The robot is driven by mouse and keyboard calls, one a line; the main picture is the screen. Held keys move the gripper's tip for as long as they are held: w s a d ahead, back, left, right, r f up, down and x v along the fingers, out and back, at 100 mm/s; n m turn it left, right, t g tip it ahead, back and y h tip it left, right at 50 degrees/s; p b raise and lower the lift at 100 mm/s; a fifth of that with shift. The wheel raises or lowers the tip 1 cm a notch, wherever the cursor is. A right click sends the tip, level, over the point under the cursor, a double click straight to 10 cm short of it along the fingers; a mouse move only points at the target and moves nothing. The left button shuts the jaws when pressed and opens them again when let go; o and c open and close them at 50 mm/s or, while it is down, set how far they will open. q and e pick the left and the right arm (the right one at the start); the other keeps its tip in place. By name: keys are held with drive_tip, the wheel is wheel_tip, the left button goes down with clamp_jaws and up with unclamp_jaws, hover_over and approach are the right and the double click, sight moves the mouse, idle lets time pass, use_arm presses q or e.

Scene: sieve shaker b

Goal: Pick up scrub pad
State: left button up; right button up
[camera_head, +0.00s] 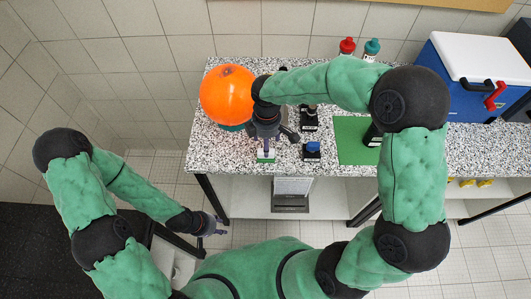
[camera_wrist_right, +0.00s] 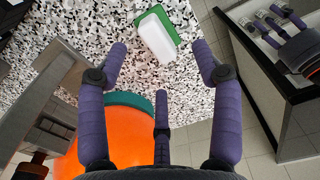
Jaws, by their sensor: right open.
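The scrub pad (camera_wrist_right: 156,34), a white block with a green layer, lies on the speckled worktop. It shows in the head view (camera_head: 265,157) near the table's front edge, just below my right gripper (camera_head: 266,140). In the right wrist view, my right gripper (camera_wrist_right: 160,75) is open and empty, its three purple fingers spread. The pad lies beyond the fingertips, between the two outer ones, apart from them. My left gripper (camera_head: 218,226) hangs off the table at lower left; in the wrist view (camera_wrist_right: 266,22) its fingers look apart and empty.
A large orange ball (camera_head: 228,94) on a teal base stands left of my right gripper. A blue-capped dark item (camera_head: 312,150) and a green mat (camera_head: 352,140) lie to the right. Red and teal bottles (camera_head: 346,47) and a blue cooler (camera_head: 470,78) stand farther back and right.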

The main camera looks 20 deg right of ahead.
drive_tip(key=shift+w+f, duration=0.2)
drive_tip(key=shift+f, duration=0.8)
drive_tip(key=f, duration=0.1)
drive_tip(key=f+b, duration=0.1)
drive_tip(key=f, duration=0.3)
drive_tip(key=shift+w, duration=0.35)
drive_tip(key=c, duration=1.2)
